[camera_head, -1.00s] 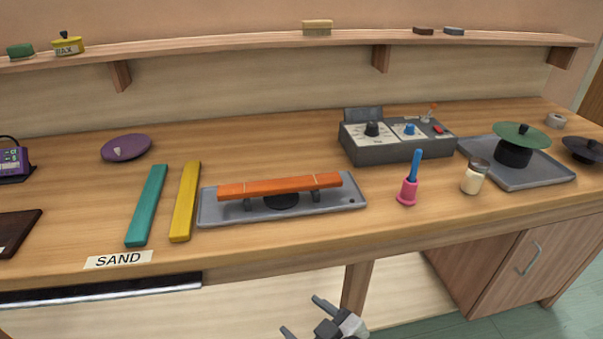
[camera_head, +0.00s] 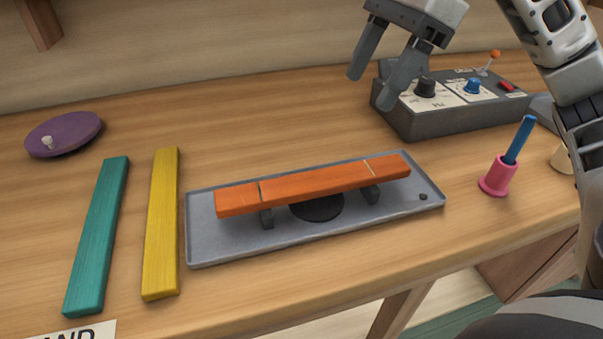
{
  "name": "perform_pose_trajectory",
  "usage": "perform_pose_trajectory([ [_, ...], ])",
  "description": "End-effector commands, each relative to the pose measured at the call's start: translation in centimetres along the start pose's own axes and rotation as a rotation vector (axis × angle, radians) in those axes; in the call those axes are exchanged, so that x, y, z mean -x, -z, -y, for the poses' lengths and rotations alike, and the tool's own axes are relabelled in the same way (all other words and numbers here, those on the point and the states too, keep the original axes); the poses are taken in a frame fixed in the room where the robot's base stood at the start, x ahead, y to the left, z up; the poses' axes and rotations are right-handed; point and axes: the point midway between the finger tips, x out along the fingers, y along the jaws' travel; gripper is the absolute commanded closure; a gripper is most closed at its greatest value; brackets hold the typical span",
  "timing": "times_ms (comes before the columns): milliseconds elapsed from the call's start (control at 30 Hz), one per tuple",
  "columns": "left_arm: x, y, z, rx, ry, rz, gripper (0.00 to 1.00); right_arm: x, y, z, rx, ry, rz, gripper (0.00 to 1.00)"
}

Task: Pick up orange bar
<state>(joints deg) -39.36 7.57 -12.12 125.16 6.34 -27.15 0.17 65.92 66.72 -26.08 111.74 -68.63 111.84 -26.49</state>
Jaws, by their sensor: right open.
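The orange bar (camera_head: 315,184) lies across two dark supports on a grey tray (camera_head: 212,247), in the middle of the bench. A black round disc (camera_head: 318,209) shows under it. My right gripper (camera_head: 377,83) is open and empty. It hangs in the air above and behind the bar's right part, in front of the grey control box in the picture, with its fingers pointing down and to the left. My left gripper is not in view.
A yellow bar (camera_head: 161,225) and a teal bar (camera_head: 98,237) lie left of the tray. A grey control box (camera_head: 452,108) stands at the back right. A pink holder (camera_head: 497,177) with a blue stick stands right of the tray. A purple disc (camera_head: 64,133) lies at the back left.

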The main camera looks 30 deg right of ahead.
Motion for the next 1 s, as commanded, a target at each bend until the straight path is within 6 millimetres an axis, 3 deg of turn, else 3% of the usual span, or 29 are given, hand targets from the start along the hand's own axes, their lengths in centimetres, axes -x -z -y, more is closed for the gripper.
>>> perform_pose_trajectory([
  [500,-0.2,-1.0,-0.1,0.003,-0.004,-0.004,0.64,-9.1,0.5,0.0,0.000,0.004,-0.018,0.35],
  [767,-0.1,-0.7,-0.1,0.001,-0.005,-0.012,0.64,-11.0,0.4,0.1,0.001,0.004,-0.016,0.35],
  [1000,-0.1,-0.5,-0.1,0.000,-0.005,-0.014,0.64,-14.5,0.3,0.4,0.001,0.003,-0.016,0.35],
])
